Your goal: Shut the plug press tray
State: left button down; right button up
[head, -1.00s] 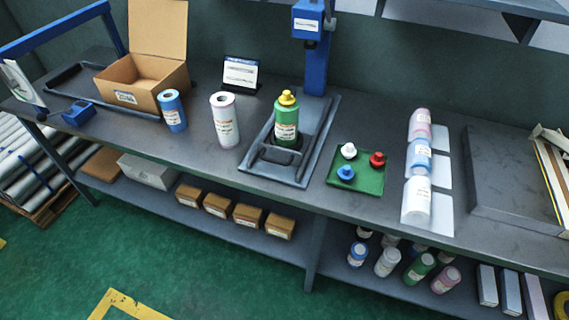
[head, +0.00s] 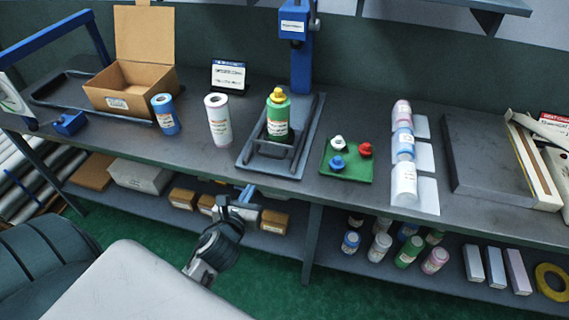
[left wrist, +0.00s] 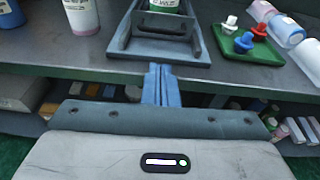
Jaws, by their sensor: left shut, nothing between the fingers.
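The plug press has a blue column (head: 301,68) rising at the back of its grey base (head: 308,135). Its tray (head: 266,151) sits on the base, extending forward of the column, with its handle toward the bench's front edge. A green bottle with a yellow plug (head: 278,118) stands upright on the tray. The left wrist view shows the tray's front and handle (left wrist: 160,31) ahead of the fingers, with the bottle partly cut off above. My left gripper (head: 247,191) is shut and empty, in front of the bench and apart from the tray. My right gripper is not in view.
A green mat (head: 345,171) with white, red and blue plugs lies right of the press. A white roll-like container (head: 217,120) and a blue one (head: 166,114) stand to its left. The bench's front edge and a lower shelf with small boxes are near my gripper.

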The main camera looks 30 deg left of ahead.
pick_arm(q)
jog(key=p, duration=0.3)
send_near(268, 156)
jog(key=x, duration=0.5)
jog(key=shift+w+f, duration=0.1)
jog(key=shift+w, duration=0.05)
jog(key=shift+w+a+f, duration=0.1)
jog(key=shift+w+f, duration=0.15)
jog(key=shift+w, duration=0.45)
jog(key=shift+w, duration=0.1)
